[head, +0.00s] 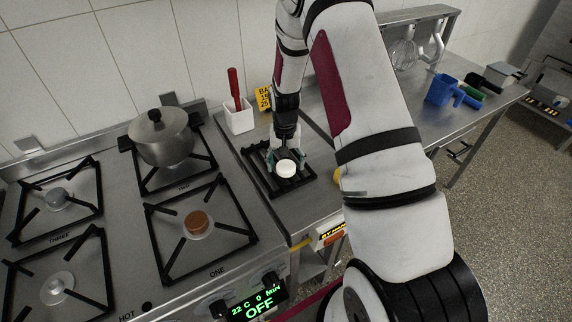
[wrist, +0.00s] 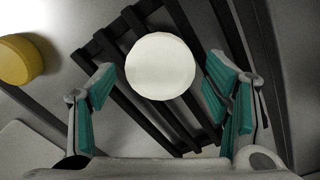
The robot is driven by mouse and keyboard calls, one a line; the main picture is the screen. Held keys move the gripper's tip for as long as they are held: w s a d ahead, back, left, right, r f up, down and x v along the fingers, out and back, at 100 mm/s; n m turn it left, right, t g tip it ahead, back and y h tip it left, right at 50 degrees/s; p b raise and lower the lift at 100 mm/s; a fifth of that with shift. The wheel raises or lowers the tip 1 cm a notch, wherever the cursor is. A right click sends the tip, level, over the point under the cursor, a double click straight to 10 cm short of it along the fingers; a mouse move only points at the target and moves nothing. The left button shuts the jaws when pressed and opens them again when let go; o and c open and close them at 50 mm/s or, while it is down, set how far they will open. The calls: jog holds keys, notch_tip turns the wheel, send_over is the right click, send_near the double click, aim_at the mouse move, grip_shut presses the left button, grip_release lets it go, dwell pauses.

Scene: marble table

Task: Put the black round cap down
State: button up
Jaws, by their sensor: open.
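No black round cap can be made out in either view. A white round, flat-topped thing (head: 287,168) is at the black slatted rack (head: 301,184) on the steel counter. In the wrist view the white round thing (wrist: 160,66) lies over the slats, between my two teal-padded fingers. My gripper (wrist: 161,72) is open, with a gap visible on each side of the white thing. In the head view my gripper (head: 287,157) points down at the rack, just behind the white thing. Whether the white thing rests on the slats is hard to tell.
A yellow round thing (wrist: 20,60) is left of the rack in the wrist view. A white holder (head: 238,117) with a red handle and a yellow sign (head: 264,98) stand behind. A lidded pot (head: 162,137) sits on the stove at left. A blue container (head: 440,90) is far right.

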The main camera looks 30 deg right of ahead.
notch_tip(320, 180, up, 11)
jog(key=b, duration=0.1)
notch_tip(320, 180, up, 9)
jog(key=n+t, duration=0.1)
send_over(285, 165)
jog(key=s+a, duration=0.2)
jog(key=a, duration=0.1)
jog(key=s+a+r+n+t, duration=0.2)
jog(key=s+a+r, duration=0.3)
jog(key=r, duration=0.4)
jog(key=s+a+r+n+t, duration=0.1)
jog(key=s+a+r+n, duration=0.1)
jog(key=s, duration=0.7)
jog(key=s+a+r+n+t, duration=0.1)
jog(key=s+a+r, duration=0.2)
jog(key=s, duration=0.6)
notch_tip(285, 165, up, 2)
jog(key=shift+r+n+t, duration=0.15)
jog(key=shift+n+t, duration=0.25)
